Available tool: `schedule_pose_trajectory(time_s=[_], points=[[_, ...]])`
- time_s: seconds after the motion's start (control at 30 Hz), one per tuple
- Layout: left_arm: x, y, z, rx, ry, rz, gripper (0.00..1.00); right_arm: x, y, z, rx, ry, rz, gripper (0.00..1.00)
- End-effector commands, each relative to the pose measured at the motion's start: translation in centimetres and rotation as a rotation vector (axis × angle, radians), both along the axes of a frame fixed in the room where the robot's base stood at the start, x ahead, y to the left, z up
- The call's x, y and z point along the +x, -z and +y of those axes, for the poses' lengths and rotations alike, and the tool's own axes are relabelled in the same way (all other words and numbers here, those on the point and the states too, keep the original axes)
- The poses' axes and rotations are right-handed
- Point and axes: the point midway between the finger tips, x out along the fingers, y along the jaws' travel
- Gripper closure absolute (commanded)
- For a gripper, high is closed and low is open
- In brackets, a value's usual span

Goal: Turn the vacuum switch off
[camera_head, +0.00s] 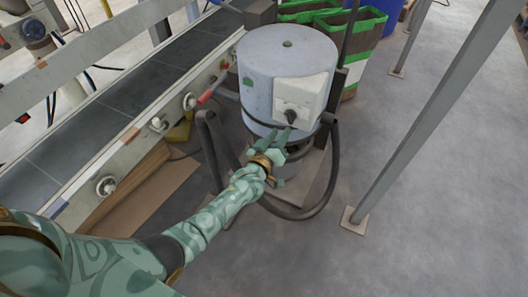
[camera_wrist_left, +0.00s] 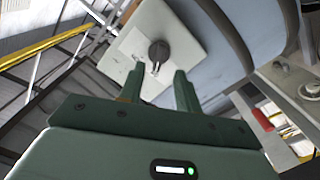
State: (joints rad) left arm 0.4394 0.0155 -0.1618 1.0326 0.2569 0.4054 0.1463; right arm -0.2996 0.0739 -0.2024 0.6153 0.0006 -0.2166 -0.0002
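The vacuum switch is a dark rotary knob (camera_head: 291,116) on a pale box (camera_head: 302,94) fixed to the side of a grey vacuum drum (camera_head: 262,65). My left gripper (camera_head: 284,138) is at the front of the box. Whether a fingertip touches the knob is unclear. My right gripper is not in view.
A black hose (camera_head: 333,165) loops around the drum's right side and base. A conveyor (camera_head: 120,95) runs along the left. A grey post (camera_head: 430,110) stands at the right. Green-edged bags (camera_head: 362,40) stand behind the drum.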

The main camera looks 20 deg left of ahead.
Motion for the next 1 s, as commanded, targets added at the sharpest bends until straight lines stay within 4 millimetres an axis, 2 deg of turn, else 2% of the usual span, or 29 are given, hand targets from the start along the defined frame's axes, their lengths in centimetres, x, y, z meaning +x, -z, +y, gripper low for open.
schedule_pose_trajectory(time_s=[0.03,0.2,0.4,0.6,1.0], points=[[-1.5,-0.9,0.1,0.001,0.000,-0.004,0.66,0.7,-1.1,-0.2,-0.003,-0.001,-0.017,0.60],[-6.1,-0.7,0.2,0.000,0.000,-0.001,0.66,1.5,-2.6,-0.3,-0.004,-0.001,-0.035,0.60],[-9.7,-0.3,0.4,0.000,0.000,0.000,0.66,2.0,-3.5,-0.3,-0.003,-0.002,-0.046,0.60],[-10.9,0.0,0.4,0.000,0.000,0.000,0.66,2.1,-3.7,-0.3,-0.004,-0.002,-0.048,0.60],[-10.9,0.0,0.4,0.000,0.000,0.001,0.66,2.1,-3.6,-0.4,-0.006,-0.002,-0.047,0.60]])
